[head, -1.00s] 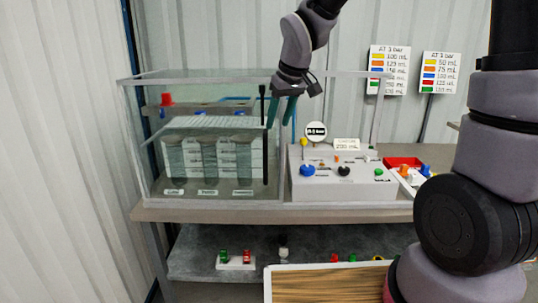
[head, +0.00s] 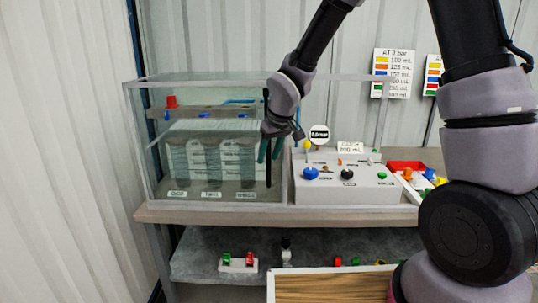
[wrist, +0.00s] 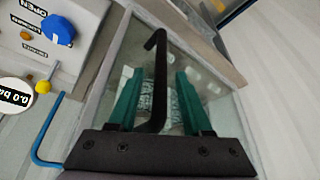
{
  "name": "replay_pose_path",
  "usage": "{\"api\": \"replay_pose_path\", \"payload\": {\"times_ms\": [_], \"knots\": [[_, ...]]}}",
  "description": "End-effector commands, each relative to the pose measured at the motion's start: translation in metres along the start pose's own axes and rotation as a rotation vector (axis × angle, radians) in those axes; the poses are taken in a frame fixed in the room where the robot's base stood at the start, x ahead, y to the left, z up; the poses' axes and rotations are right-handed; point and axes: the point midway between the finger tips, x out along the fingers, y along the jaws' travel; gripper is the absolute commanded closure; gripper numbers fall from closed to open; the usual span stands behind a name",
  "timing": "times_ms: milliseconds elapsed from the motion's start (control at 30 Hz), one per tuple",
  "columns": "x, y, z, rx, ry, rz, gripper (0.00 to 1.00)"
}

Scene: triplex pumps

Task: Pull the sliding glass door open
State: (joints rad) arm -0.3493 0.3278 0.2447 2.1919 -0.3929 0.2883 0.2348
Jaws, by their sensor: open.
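The sliding glass door (head: 215,140) forms the front of a clear case on the left of the bench, with labelled grey columns behind it. Its black vertical handle (head: 267,165) stands at the door's right edge. In the wrist view the handle (wrist: 156,85) runs between the two green fingers of my gripper (wrist: 151,100), with a gap on each side. My gripper (head: 270,150) is open around the handle in the head view, and partly hides it.
A grey control panel (head: 345,190) with coloured knobs stands right of the case, close to my gripper. A blue tube (wrist: 45,135) and the blue knob (wrist: 58,30) show beside the gripper.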

Motion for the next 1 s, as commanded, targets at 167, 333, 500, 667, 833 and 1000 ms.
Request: {"api": "replay_pose_path", "payload": {"times_ms": [167,333,500,667,833,1000], "knots": [[0.0001,0.0002,-0.0002,0.000,0.000,0.000,0.51],[-0.0001,0.0003,-0.0002,0.000,0.000,0.000,1.00],[-0.0001,0.0003,-0.0002,0.000,0.000,0.000,1.00],[-0.0002,0.0003,-0.0002,0.000,0.000,0.000,1.00],[-0.0003,0.0003,-0.0002,0.001,0.000,0.000,1.00],[-0.0003,0.0003,-0.0002,0.001,0.000,0.001,1.00]]}}
